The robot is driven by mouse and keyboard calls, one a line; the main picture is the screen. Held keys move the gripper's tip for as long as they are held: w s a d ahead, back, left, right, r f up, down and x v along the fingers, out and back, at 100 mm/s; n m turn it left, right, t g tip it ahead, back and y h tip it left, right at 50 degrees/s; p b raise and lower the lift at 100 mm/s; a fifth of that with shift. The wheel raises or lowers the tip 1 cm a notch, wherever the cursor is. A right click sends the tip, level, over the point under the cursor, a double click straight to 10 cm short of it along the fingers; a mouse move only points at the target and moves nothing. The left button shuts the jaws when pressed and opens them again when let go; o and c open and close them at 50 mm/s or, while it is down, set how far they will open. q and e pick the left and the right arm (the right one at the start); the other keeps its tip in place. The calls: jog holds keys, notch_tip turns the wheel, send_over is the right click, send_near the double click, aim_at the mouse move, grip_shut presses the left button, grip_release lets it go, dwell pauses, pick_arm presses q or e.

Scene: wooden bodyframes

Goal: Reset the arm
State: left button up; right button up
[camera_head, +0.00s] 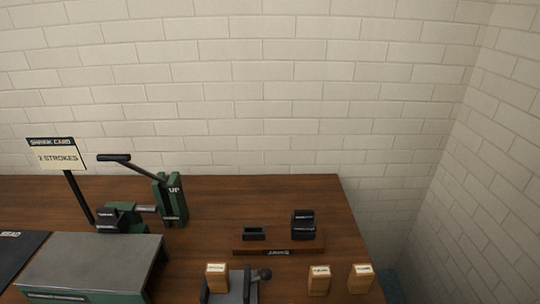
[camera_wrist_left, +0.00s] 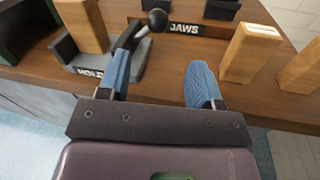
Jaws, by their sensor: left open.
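My left gripper (camera_wrist_left: 160,82) shows in the left wrist view with its two blue fingertips wide apart and nothing between them. Its left finger is close to a dark curved lever with a black ball knob (camera_wrist_left: 158,20); I cannot tell whether they touch. The lever belongs to a grey holder (camera_wrist_left: 85,67) with a wooden block (camera_wrist_left: 82,22) in it. In the head view this holder (camera_head: 237,291) is at the bottom edge, and neither gripper shows. A green machine (camera_head: 171,200) marked UP stands at left, its black-handled arm (camera_head: 116,158) raised and slanting up to the left.
Two wooden blocks (camera_head: 319,279) (camera_head: 361,278) stand at the table's front right. A brown JAWS tray (camera_head: 278,246) holds dark jaw pieces (camera_head: 303,225). A sign (camera_head: 57,155) reading "2 STROKES" and a grey-topped box (camera_head: 92,263) are left. The table's back right is clear.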

pick_arm(q)
jog(key=s+a+f+n+g+y, duration=0.1)
jog(key=s+a+n+g+y, duration=0.3)
jog(key=a+n, duration=0.6)
jog(key=s+a+f+n+g+h, duration=0.1)
jog(key=a+f+n+g, duration=0.1)
jog(key=a+n+g, duration=0.6)
jog(key=s+a+r+n+g+h, duration=0.2)
jog(key=s+a+r+n+h, duration=0.4)
jog(key=s+a+n, duration=0.9)
jog(key=w+d+f+n+t, duration=0.1)
jog(key=w+d+f+t, duration=0.2)
jog(key=w+f+t, duration=0.5)
jog(key=shift+w+f+n, duration=0.4)
jog(key=shift+w+f, duration=0.45)
jog(key=shift+w, duration=0.5)
